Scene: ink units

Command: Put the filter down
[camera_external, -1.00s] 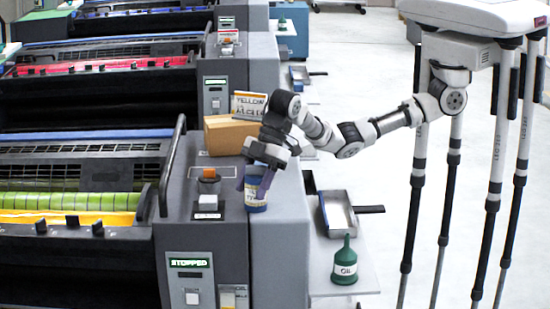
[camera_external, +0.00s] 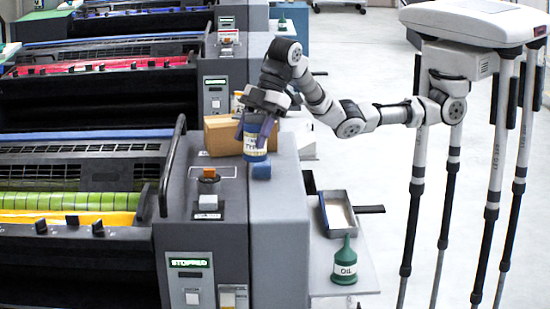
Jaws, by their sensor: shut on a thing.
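The filter appears to be the blue and white canister (camera_external: 255,145) with a printed label, its lettering only partly legible. The canister is roughly upright and seems held above the grey top of the press side unit (camera_external: 222,182). Its gap to the surface is hard to judge.
A cardboard box (camera_external: 221,137) stands behind and left of the canister. An orange-topped control (camera_external: 208,180) is at front left. A metal tray (camera_external: 338,212) and green oil can (camera_external: 344,262) stand on the lower right shelf.

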